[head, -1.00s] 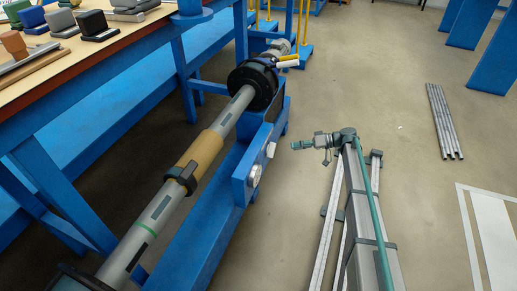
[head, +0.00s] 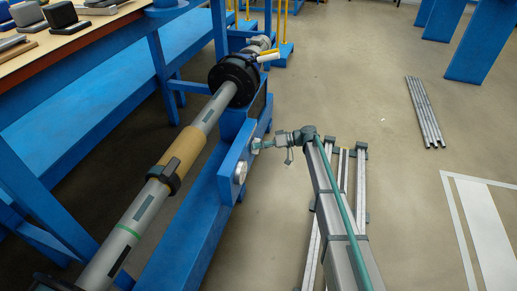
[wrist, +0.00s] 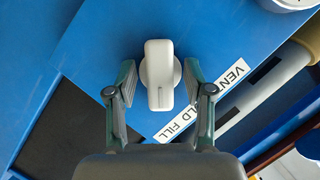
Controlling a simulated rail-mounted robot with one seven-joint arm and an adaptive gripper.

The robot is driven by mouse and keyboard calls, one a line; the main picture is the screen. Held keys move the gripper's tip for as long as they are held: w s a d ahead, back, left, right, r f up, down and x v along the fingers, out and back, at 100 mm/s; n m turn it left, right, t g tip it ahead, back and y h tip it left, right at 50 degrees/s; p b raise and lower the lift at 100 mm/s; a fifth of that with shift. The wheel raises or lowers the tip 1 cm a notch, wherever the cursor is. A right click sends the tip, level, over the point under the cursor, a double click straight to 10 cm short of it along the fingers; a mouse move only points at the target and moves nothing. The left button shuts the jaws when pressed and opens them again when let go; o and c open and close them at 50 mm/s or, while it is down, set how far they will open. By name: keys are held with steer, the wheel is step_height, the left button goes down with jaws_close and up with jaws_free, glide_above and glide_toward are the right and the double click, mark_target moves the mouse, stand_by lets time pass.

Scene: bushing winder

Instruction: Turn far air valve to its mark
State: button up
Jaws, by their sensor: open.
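The far air valve's pale lever knob (wrist: 159,75) is on a blue panel in the wrist view, its long handle upright in the picture. My gripper (wrist: 161,84) is open, with one finger on each side of the knob and a small gap on both sides. In the head view my gripper (head: 262,145) is at the blue panel (head: 231,160), at the far knob, which it largely hides. The near knob (head: 240,172) shows on the same panel.
A long grey bar (head: 140,215) with a tan sleeve (head: 182,150) and a black disc (head: 235,78) runs beside the panel. A blue bench (head: 110,25) stands left. Metal rods (head: 424,112) lie on the open floor right.

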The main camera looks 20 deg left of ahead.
steer(key=shift+a, duration=0.15)
steer(key=shift+c, duration=0.2)
jaws_close()
steer(key=shift+m+g+p, duration=0.3)
steer(key=shift+p, duration=0.5)
steer(key=shift+r+p, duration=0.1)
steer(key=shift+p, duration=0.3)
steer(key=m+g+p, duration=0.1)
steer(key=m+p, duration=0.1)
steer(key=p, duration=0.2)
steer(key=shift+w+m+y, duration=0.1)
steer(key=shift+m+y, duration=0.3)
steer(key=m+p, duration=0.2)
steer(key=m+g+y+p, duration=0.1)
steer(key=p, duration=0.2)
steer(key=shift+f+m+g, duration=0.2)
steer(key=shift+m+g, duration=0.1)
steer(key=shift+m, duration=0.1)
